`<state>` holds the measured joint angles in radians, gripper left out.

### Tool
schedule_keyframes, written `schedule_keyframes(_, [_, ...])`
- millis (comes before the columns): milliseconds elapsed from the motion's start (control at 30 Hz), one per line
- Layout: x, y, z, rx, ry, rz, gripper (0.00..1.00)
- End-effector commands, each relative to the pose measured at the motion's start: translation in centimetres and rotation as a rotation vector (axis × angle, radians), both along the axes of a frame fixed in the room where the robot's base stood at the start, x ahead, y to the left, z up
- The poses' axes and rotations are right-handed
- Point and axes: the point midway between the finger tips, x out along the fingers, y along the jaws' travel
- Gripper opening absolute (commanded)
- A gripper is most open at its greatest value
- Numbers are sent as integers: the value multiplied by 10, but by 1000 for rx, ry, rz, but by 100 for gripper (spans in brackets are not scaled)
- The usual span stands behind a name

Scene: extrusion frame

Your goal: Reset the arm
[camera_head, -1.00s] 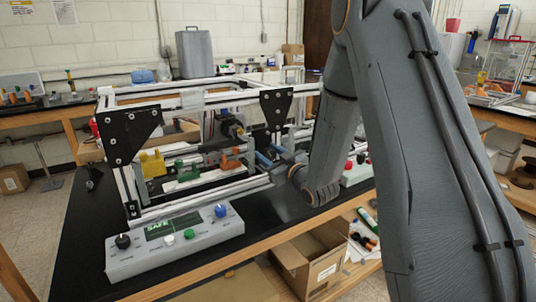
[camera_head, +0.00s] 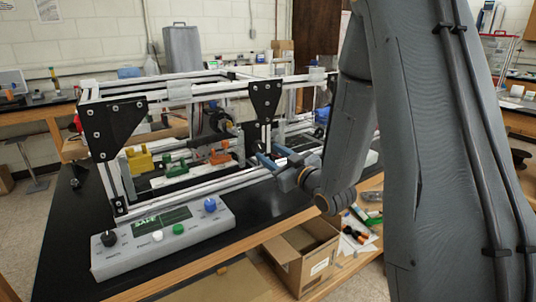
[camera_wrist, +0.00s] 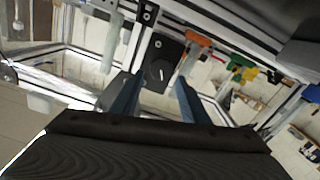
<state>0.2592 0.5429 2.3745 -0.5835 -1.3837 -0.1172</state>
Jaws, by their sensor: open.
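My gripper (camera_head: 272,157) has two blue fingers spread apart, with nothing visible between them. It is at the front of the white extrusion frame (camera_head: 187,194), just right of and below the black triangular bracket (camera_head: 265,99). In the wrist view, my gripper (camera_wrist: 157,84) shows a gap between its fingers, with a dark plate bearing a knob (camera_wrist: 160,70) beyond it. My grey arm fills the right of the head view and hides part of the frame's right side.
Yellow (camera_head: 139,160), green (camera_head: 176,168) and orange (camera_head: 219,157) clamp-like parts sit inside the frame. A grey control box (camera_head: 160,240) with knobs and a "SAFE" display lies on the black table (camera_head: 62,240). A cardboard box (camera_head: 303,262) is below the table edge.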

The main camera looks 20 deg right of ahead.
Motion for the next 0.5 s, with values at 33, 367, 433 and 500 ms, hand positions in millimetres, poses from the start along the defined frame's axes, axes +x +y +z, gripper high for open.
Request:
schedule_keyframes(33, [0,0,0,0,0,0,41])
schedule_keyframes(367, [1,0,-5,-19,58,-22,41])
schedule_keyframes(433, [0,-1,-12,-36,126,-50,41])
schedule_keyframes(500, [-4,-3,-23,-56,221,-90,41])
